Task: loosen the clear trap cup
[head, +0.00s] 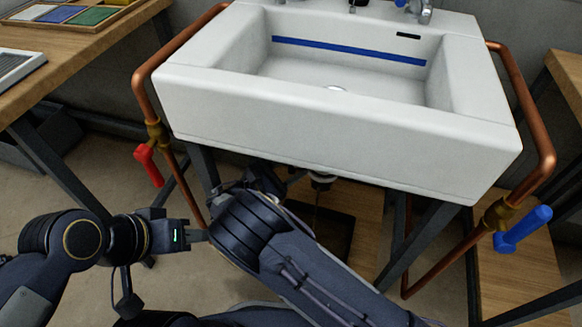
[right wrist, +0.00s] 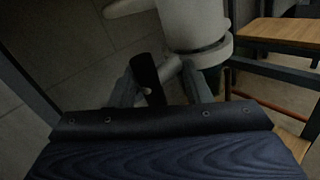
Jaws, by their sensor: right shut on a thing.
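The right wrist view shows a pale grey, cup-like cylinder (right wrist: 193,22) with a collar (right wrist: 208,55) at its lower end in the picture; I take it for the trap cup, though it does not look clear in this dim light. My right gripper (right wrist: 168,85) is shut on a short lug at its side, between the two fingers. In the head view my right arm reaches under the sink and hides its own fingers; a small part of the drain fitting (head: 322,181) shows beside it. My left gripper (head: 200,236) is left of my right forearm, away from the trap; its finger gap is unclear.
The white sink (head: 330,130) overhangs the work area. Copper pipes run down both sides, with a red-handled valve (head: 149,165) at left and a blue-handled valve (head: 522,228) at right. Dark frame legs (head: 401,243) stand below. A wooden bench (head: 90,48) is at left.

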